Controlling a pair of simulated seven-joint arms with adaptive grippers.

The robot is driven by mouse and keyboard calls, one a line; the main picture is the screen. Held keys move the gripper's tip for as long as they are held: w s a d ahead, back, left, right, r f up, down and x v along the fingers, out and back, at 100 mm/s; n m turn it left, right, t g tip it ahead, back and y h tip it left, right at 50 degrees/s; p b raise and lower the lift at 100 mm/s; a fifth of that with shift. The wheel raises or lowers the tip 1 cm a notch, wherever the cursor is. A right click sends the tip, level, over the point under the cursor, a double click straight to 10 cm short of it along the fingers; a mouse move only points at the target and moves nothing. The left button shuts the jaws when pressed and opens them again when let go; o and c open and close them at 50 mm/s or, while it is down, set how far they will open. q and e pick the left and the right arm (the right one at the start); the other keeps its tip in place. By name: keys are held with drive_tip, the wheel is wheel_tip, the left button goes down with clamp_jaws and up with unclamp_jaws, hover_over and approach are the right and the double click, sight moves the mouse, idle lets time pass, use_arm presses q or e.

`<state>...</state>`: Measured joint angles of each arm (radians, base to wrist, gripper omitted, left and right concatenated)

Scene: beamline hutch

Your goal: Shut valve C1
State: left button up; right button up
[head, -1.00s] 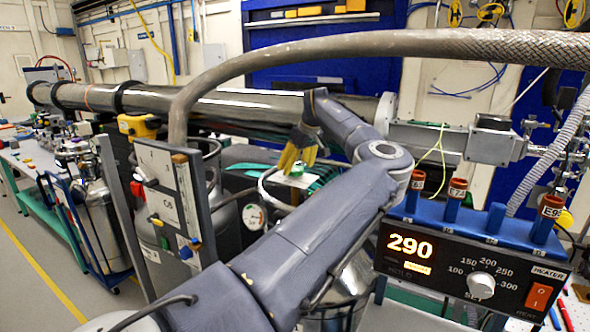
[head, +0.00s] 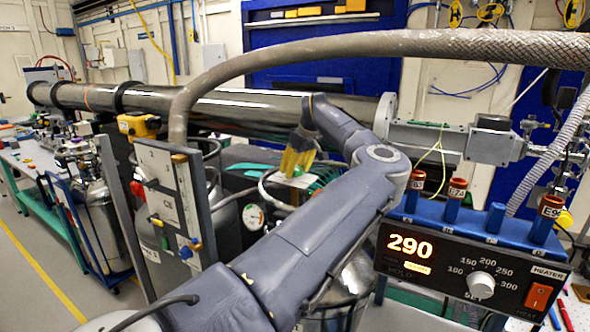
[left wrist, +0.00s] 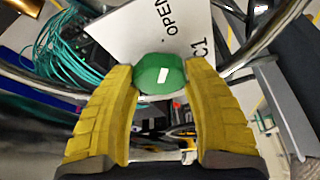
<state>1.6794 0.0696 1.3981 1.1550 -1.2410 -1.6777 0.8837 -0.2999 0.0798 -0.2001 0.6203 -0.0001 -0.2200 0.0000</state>
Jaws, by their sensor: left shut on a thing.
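Valve C1 has a green faceted knob (left wrist: 161,75) with a white mark on top, seen in the left wrist view. Behind it is a white plate (left wrist: 130,35) lettered "OPEN" and "C1". My left gripper (left wrist: 163,90) has yellow fingers, one on each side of the knob, and is shut on it. In the head view my left gripper (head: 297,162) points down at the valve, beyond my forearm; the knob is mostly hidden there. My right gripper is not in view.
A thick braided hose (head: 380,45) arches over my left arm. A panel with knobs (head: 165,205) stands to the left, beside gas cylinders. A heater controller (head: 470,265) reading 290 is at the right front. A long steel pipe (head: 230,108) runs behind.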

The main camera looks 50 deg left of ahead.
use_arm(q)
drive_tip(key=shift+c, duration=1)
drive_tip(key=shift+m, duration=0.4)
drive_tip(key=m+t, duration=0.2)
drive_tip(key=m, duration=0.2)
drive_tip(key=m+t+h, duration=0.1)
drive_tip(key=m, duration=0.2)
drive_tip(key=m+t, duration=0.1)
drive_tip(key=m, duration=0.2)
drive_tip(key=shift+a+r+h, duration=0.1)
drive_tip(key=shift+h, duration=0.3)
drive_tip(key=m+h, duration=0.1)
drive_tip(key=m, duration=0.2)
drive_tip(key=m+h, duration=0.1)
drive_tip(key=m, duration=0.2)
drive_tip(key=shift+m+t, duration=0.4)
drive_tip(key=m+h, duration=0.1)
drive_tip(key=m, duration=0.1)
drive_tip(key=m+h, duration=0.1)
drive_tip(key=m, duration=0.2)
drive_tip(key=shift+h, duration=0.3)
drive_tip(key=shift+m, duration=0.4)
drive_tip(key=o, duration=1)
drive_tip(key=shift+w, duration=0.1)
drive_tip(key=shift+o, duration=1.3)
